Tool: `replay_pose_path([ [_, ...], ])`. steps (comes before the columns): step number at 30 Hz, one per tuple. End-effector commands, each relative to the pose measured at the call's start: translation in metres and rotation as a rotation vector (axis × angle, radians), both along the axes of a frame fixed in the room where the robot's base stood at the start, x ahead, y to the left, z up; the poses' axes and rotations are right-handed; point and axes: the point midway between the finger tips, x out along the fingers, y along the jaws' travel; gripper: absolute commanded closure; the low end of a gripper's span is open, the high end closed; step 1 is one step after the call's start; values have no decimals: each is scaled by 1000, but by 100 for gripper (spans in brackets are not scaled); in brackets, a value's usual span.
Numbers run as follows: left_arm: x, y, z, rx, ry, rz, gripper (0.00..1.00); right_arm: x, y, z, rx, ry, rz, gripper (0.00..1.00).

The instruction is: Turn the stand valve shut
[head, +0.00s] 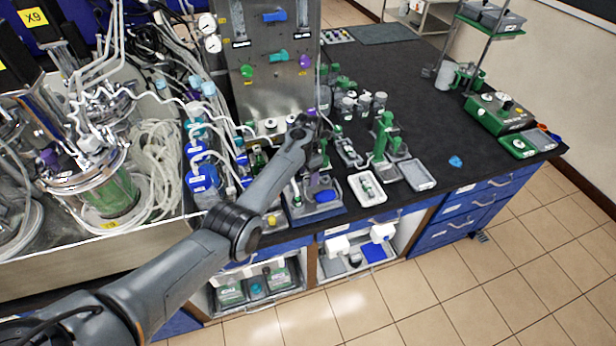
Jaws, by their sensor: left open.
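My left arm reaches in from the lower left across the bench. Its gripper (316,162) is open, above a small blue-based stand (318,210) near the bench's front edge. Purple and blue parts show on that stand. The gripper and wrist hide part of the stand, and I cannot make out a valve handle or its angle there. I cannot tell whether the fingers touch anything. A green upright stand (383,140) stands to the right of the gripper, apart from it. My right gripper is not in view.
A steel panel (272,85) with coloured handles rises behind the gripper. Glass bioreactor vessels (110,195) and coiled tubing (155,165) fill the left.

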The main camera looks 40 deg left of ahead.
Motion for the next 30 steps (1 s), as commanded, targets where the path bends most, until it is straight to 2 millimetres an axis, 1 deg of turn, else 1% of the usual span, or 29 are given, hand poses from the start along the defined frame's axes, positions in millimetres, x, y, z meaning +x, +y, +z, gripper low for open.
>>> replay_pose_path([
  [1, 0, 0, -5, 0, -1, 0, 42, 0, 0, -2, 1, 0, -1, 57],
  [5, 0, 0, -11, -1, -1, 0, 42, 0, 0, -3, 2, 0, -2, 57],
  [14, 0, 0, -12, -1, -2, 0, 42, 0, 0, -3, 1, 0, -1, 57],
  [15, 0, 0, -12, -1, -2, 0, 45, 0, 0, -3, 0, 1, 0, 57],
  [17, 0, 0, -12, 0, -1, 0, 54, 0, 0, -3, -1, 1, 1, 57],
  [25, 0, 0, -12, 0, -1, 0, 95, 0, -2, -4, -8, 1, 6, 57],
  [26, 0, 0, -12, 0, -1, 0, 98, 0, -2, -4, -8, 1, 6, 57],
  [30, 0, 0, -12, 0, -1, -6, 98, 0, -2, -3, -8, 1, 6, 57],
])
